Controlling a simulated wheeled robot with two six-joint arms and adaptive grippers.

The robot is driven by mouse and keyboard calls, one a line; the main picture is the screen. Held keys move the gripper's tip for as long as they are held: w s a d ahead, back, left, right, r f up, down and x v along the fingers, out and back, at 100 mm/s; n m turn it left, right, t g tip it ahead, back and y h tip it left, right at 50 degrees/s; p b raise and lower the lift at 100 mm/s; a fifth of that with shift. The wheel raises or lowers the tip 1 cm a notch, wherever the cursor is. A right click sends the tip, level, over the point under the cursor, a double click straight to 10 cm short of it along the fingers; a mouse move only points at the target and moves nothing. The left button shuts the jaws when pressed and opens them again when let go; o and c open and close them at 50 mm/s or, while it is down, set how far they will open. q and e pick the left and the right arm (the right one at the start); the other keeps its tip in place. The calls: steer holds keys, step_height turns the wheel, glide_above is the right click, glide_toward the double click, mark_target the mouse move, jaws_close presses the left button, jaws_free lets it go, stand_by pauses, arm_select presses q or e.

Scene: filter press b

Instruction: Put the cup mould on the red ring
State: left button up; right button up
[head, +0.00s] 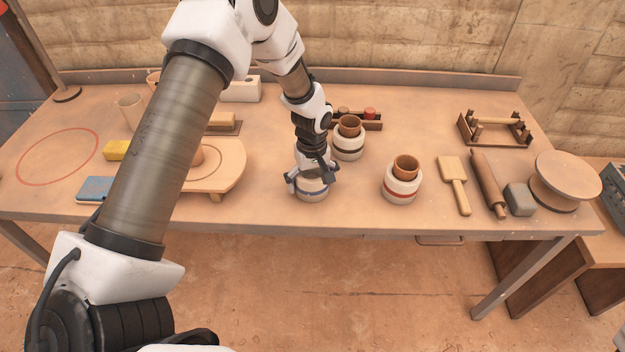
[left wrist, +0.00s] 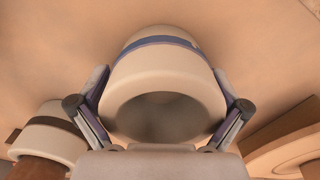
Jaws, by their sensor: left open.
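The red ring (head: 58,156) is painted flat on the table's left end, and nothing stands inside it. A white mould with a blue band (head: 312,190) stands upright near the table's front middle. It also shows in the left wrist view (left wrist: 160,62), its hollow mouth towards the camera. My left gripper (head: 313,178) is open above it, pointing down, with one finger on each side of its wall. I cannot tell whether the fingers touch it. Two similar moulds, one with a dark band (head: 348,147) and one with a red band (head: 401,190), stand to the right, each with a brown cup inside.
My left arm hides part of the table's left side. A round board (head: 228,172), a yellow block (head: 116,150) and a blue box (head: 95,189) lie between ring and mould. A wooden paddle (head: 454,183), rolling pin (head: 488,184) and turntable (head: 564,180) are at the right.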

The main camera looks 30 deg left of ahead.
arm_select(q)
steer(key=shift+s+r, duration=0.15)
steer(key=shift+c, duration=0.4)
steer(key=c, duration=1.2)
steer(key=shift+r, duration=0.1)
